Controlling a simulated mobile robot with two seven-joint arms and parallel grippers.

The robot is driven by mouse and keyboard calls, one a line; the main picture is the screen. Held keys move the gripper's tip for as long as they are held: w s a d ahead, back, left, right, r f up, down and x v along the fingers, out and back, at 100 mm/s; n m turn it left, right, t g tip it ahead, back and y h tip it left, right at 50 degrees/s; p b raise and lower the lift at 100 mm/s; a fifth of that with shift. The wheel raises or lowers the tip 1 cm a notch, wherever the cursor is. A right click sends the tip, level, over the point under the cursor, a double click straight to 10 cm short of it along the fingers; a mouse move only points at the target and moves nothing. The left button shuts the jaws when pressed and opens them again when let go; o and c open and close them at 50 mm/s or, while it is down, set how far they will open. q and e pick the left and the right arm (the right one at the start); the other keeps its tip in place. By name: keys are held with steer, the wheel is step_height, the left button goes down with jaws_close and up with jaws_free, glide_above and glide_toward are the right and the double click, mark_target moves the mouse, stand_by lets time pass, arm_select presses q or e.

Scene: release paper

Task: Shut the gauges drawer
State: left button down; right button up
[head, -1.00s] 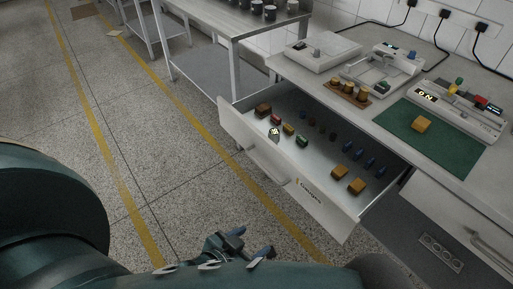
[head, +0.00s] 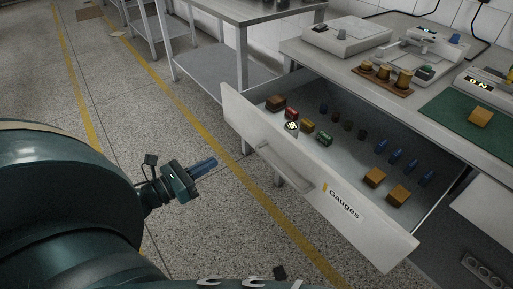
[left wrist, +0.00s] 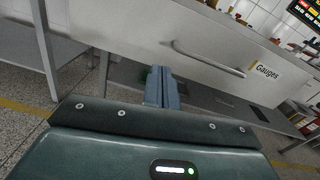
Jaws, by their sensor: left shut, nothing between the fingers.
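The gauges drawer (head: 360,222) is pulled well out from the bench, its white front labelled "Gauges" and fitted with a bar handle (head: 285,167). Coloured blocks and small gauges lie inside it. My left gripper (head: 214,162) is shut and empty, in front of the drawer front and left of the handle, apart from it. In the left wrist view the shut fingers (left wrist: 161,88) point towards the drawer front (left wrist: 140,25), with the handle (left wrist: 208,60) to their right. My right gripper does not show.
The bench top above the drawer carries a green mat (head: 462,118), a wooden block with brass weights (head: 384,74) and instruments. A metal table (head: 240,38) stands behind at the left.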

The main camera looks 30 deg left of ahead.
arm_select(q)
steer(key=m, duration=0.1)
glide_toward(259, 138)
steer(key=shift+m+h, duration=0.3)
steer(key=shift+m, duration=0.1)
steer(key=x, duration=0.3)
steer(key=p+x, duration=0.1)
steer(key=x, duration=0.3)
steer(key=shift+a, duration=0.25)
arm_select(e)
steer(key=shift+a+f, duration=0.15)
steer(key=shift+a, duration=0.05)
arm_select(q)
steer(key=shift+f, duration=0.1)
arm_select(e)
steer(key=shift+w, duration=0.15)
